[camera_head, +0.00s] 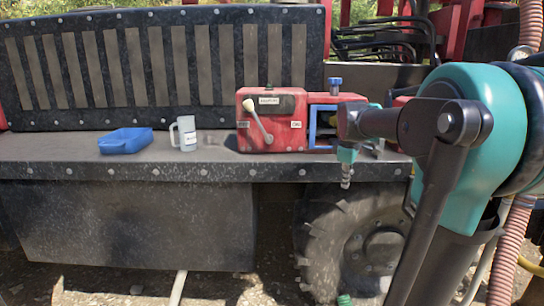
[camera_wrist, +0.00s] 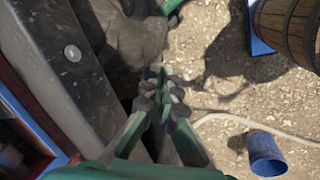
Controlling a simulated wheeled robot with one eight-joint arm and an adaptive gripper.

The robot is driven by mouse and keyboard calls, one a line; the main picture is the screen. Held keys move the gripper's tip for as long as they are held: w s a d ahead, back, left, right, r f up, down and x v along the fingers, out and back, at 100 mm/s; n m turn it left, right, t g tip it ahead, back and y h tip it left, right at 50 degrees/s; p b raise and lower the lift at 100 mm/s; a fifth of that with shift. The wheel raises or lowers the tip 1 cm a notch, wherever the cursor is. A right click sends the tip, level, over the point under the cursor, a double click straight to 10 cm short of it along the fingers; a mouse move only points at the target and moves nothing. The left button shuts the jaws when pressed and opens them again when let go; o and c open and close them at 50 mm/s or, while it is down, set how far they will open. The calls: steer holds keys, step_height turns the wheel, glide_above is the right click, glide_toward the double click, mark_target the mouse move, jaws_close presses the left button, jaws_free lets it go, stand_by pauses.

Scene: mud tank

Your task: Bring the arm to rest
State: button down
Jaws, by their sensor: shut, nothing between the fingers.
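My gripper (camera_head: 346,180) hangs from the end of my arm, pointing down in front of the shelf's edge at the right. It is in front of the red machine's right end, with nothing below it but the tyre area. In the wrist view my gripper (camera_wrist: 161,88) has its green fingers together, with nothing held between them. My arm fills the right side of the head view, with its upper links folded near the camera.
A dark metal shelf (camera_head: 70,160) bears a blue tray (camera_head: 125,141), a light grey jug (camera_head: 184,133) and a red machine (camera_head: 271,132) with a lever. A large tyre (camera_head: 340,240) is below. The wrist view shows a blue bucket (camera_wrist: 266,154), a wooden barrel (camera_wrist: 290,28) and a pale hose (camera_wrist: 225,116) on gravel.

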steer(key=s+a+f+m, duration=0.3)
steer(key=s+f+m, duration=0.2)
steer(key=s+f, duration=0.6)
steer(key=s+a+f+m+t+y, duration=0.1)
steer(key=s+a+f+m, duration=0.1)
steer(key=s+f+m, duration=0.4)
steer(key=s+f, duration=0.5)
steer(key=f, duration=0.1)
steer(key=shift+s+a+f+m, duration=0.3)
steer(key=shift+s+a, duration=0.05)
steer(key=shift+a, duration=0.05)
